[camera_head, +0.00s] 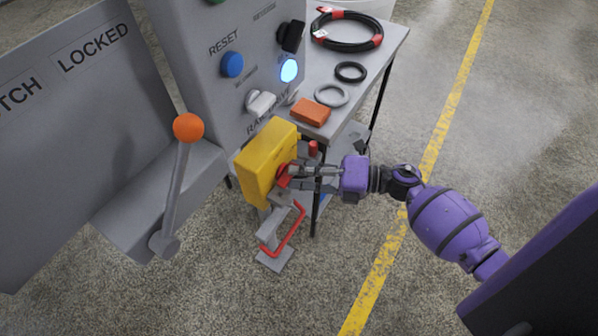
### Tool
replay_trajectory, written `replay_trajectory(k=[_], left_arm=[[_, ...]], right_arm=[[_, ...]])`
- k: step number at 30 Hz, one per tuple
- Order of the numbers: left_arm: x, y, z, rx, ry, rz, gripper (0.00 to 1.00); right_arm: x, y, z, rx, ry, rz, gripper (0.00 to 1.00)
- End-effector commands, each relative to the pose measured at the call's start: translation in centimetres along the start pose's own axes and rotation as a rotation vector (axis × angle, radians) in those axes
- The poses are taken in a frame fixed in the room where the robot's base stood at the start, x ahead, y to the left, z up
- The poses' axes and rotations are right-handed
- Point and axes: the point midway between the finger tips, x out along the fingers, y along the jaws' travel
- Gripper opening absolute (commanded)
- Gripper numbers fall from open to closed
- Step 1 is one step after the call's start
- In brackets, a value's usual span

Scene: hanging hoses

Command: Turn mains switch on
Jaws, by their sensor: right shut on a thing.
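A yellow box (264,163) on the side of the grey cabinet carries a red part (284,178) on its right face, which looks like the mains switch handle. My right gripper (290,174) reaches in from the right and is shut on this red part. Its fingers partly cover the red part, so the switch position cannot be made out. My left gripper is not in view.
A lever with an orange knob (188,127) stands left of the box. The grey cabinet (205,100) has a blue button (232,64) and a lit lamp (289,70). A side table (385,50) holds a hose coil (347,43), rings and an orange block (309,112). A red bent bar (291,232) is below.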

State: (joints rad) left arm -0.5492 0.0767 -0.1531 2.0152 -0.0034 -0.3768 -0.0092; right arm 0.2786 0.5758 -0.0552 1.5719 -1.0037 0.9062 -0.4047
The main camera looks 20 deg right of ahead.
Motion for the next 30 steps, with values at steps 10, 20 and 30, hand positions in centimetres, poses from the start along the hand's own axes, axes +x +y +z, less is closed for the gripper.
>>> replay_trajectory(k=[10,20,30], left_arm=[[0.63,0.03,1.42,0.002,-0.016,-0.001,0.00],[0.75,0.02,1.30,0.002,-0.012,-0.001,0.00],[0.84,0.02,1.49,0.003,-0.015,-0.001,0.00]], right_arm=[[-0.01,-0.68,-0.22,0.191,0.002,0.075,0.00],[0.04,-0.65,-0.22,0.252,0.002,0.102,0.00],[0.05,-0.61,-0.23,0.257,0.002,0.104,0.00]])
